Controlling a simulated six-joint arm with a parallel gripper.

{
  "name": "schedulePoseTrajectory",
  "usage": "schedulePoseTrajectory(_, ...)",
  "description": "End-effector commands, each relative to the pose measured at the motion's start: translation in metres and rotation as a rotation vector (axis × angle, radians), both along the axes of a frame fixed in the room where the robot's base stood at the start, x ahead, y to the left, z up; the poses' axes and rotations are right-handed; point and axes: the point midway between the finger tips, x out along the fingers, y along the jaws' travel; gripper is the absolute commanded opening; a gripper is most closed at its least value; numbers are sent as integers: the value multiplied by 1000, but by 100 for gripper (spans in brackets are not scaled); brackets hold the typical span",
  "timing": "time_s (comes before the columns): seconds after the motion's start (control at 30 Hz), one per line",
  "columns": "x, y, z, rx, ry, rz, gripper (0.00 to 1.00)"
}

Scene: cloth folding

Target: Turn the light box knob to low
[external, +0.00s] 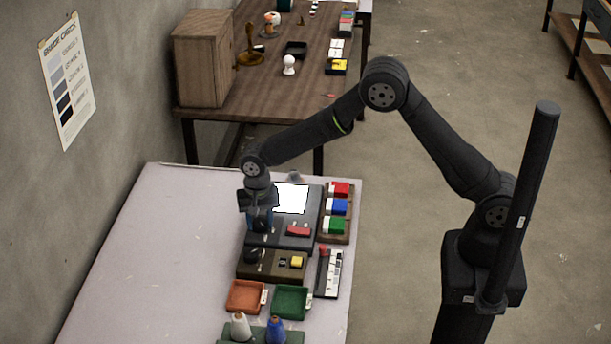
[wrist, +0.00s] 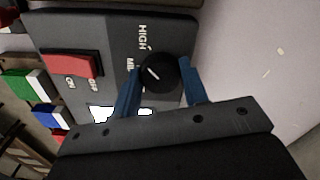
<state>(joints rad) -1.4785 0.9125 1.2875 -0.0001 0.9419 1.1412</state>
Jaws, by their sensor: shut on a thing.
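The light box (external: 314,215) is a dark grey unit on the pale table, with a lit white panel (external: 291,198) and a red ON/OFF switch (external: 298,231). In the wrist view the box face (wrist: 100,30) shows the switch (wrist: 72,66) left of a round black knob (wrist: 165,68). HIGH and MID labels stand beside the knob; no LOW label shows. A short white line marks the knob top; I cannot tell exactly which label it points to. My gripper (wrist: 160,80) points down with its blue fingers on either side of the knob, shut on it. In the external view my gripper (external: 259,221) hides the knob.
In front of the box are a brown unit with a yellow button (external: 297,262), an orange tray (external: 246,297) and a green tray (external: 291,302). A wooden rack of coloured blocks (external: 337,211) stands right of the box. The table's left side is clear.

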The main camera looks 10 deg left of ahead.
Motion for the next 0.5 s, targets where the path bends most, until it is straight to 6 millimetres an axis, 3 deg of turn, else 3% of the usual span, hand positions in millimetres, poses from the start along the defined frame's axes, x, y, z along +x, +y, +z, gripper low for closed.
schedulePoseTrajectory(0.5,1,-1,1,1,0,479,17)
